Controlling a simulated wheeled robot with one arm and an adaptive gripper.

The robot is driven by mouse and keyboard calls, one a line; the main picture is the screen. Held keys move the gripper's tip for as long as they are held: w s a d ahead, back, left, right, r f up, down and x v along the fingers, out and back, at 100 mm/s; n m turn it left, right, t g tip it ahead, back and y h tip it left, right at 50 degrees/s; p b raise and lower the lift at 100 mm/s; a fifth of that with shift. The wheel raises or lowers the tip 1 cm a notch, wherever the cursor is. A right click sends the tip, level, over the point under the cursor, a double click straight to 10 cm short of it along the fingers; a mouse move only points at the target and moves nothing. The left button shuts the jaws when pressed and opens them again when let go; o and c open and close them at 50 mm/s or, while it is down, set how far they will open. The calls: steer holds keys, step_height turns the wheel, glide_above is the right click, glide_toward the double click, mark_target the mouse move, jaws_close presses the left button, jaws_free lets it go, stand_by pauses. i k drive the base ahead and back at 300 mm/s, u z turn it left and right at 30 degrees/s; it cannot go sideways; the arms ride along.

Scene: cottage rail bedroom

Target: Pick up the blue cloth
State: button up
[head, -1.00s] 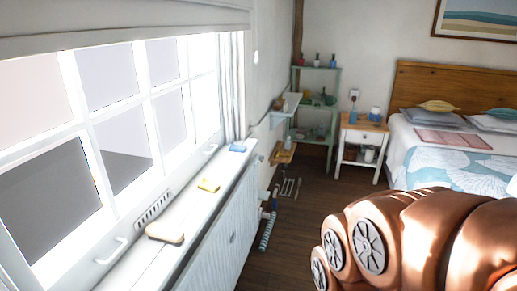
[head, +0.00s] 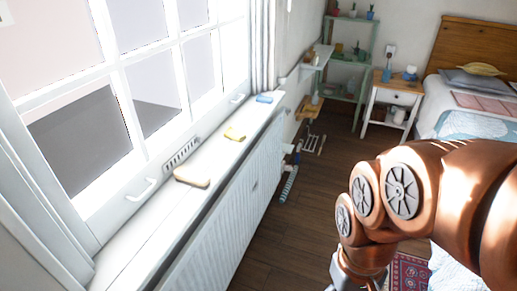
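A small flat blue thing (head: 264,99), which looks like the blue cloth, lies at the far end of the white windowsill (head: 152,236). My copper-coloured arm fills the right side of the head view. The grey top of my gripper (head: 356,277) shows at the bottom edge, well right of the sill and apart from these things. Its fingers are cut off by the frame, so its opening is hidden.
A white radiator (head: 228,205) stands below the sill, with pipes by its far end. Window handles stick out above the sill. A green shelf (head: 349,75), a nightstand (head: 393,97) and a bed (head: 470,124) stand at the back. Bare wooden floor (head: 318,195) lies between.

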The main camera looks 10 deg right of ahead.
mark_target(261, 99)
steer(key=z, duration=0.75)
steer(key=i, duration=2.35)
steer(key=u, duration=2.85)
